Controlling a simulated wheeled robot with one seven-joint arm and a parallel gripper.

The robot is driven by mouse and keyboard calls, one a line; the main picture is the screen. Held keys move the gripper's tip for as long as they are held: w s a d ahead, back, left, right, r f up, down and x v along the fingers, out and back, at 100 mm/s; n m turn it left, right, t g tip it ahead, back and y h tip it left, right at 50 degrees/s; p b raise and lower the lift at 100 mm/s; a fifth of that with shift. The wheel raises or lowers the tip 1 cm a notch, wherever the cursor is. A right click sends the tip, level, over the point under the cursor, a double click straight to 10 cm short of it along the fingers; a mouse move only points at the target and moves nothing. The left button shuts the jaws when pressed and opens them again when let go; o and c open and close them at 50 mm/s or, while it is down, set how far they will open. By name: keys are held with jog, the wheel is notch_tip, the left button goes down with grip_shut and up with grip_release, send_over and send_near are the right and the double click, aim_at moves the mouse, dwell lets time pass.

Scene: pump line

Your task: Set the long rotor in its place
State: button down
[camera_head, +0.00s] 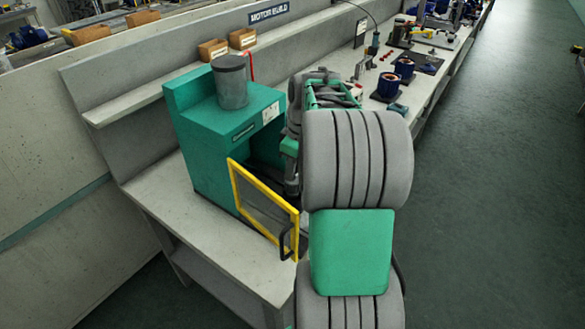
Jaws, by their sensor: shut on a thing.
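My arm's large grey joints and green links fill the middle right and hide much of what lies behind them. The end of my arm, with my gripper (292,180), shows only as a narrow dark part at the right side of the green machine's opening. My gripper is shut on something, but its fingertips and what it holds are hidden. I cannot make out the long rotor or its place. The green machine (205,150) stands on the bench, with a grey cylinder (230,82) on top. Its yellow-framed door (262,205) stands open, with a black handle (285,243).
The bench (165,200) is clear left of the machine. A shelf (140,97) runs behind it, with small brown boxes (243,39). Farther along stand blue-and-copper motor parts (388,86), dark mats and small red pieces. The floor (490,190) at right is free.

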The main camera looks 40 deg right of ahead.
jog(key=shift+f+b, duration=0.7)
jog(key=shift+f, duration=0.25)
jog(key=c, duration=1.5)
grip_release()
jog(key=shift+r, duration=0.1)
jog(key=shift+c, duration=0.2)
jog(key=o, duration=0.5)
jog(key=shift+o, duration=0.2)
notch_tip(320, 180, up, 5)
jog(key=p, duration=0.4)
